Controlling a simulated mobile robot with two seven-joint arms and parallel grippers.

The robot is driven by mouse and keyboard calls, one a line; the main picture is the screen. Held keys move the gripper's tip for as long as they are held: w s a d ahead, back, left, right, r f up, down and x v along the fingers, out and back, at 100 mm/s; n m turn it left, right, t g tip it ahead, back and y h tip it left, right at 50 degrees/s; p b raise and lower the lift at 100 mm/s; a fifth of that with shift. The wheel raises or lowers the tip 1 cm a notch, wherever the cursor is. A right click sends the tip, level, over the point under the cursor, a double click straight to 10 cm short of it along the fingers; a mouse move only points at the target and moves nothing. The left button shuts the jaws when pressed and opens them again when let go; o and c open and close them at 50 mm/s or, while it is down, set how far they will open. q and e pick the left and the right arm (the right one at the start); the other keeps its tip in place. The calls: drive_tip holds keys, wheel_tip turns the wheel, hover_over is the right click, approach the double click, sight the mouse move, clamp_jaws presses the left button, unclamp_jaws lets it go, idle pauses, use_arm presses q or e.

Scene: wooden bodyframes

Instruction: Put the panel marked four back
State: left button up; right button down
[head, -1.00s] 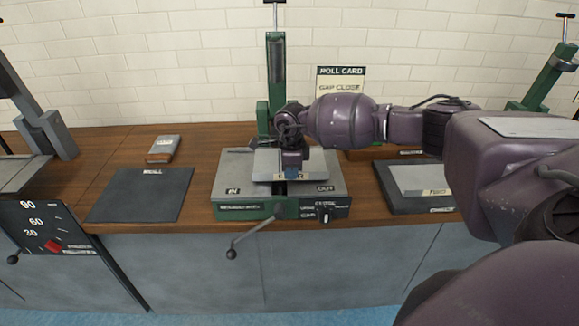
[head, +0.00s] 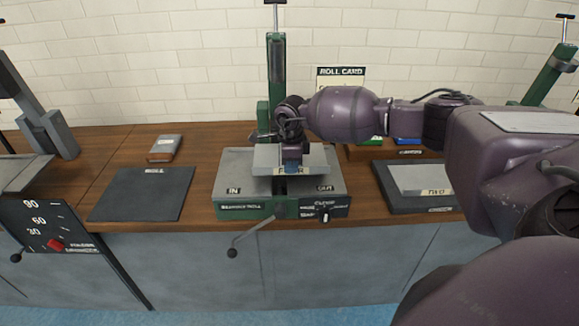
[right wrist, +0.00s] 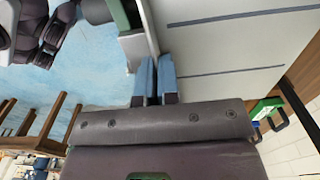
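The panel marked four (head: 265,158) is a light grey plate above the green-sided machine's grey bed (head: 330,186). Its front label reads as FOUR, with the middle covered by my gripper. My right gripper (head: 291,167) is at the panel's front edge and appears shut on it. In the right wrist view its two blue fingers (right wrist: 154,82) are close together, with a narrow gap. The panel looks a little above the bed, nearly level; the contact beneath is hidden. My left gripper is not in view.
A dark mat marked ROLL (head: 140,193) lies left on the wooden bench, with a small grey-topped block (head: 165,147) behind it. A panel marked two (head: 420,178) lies on a dark mat at right. A crank handle (head: 233,252) sticks out in front. A roll card (head: 341,76) stands behind.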

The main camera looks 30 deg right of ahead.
drive_tip(key=shift+r+p, duration=1.8)
drive_tip(key=shift+r, duration=1.7)
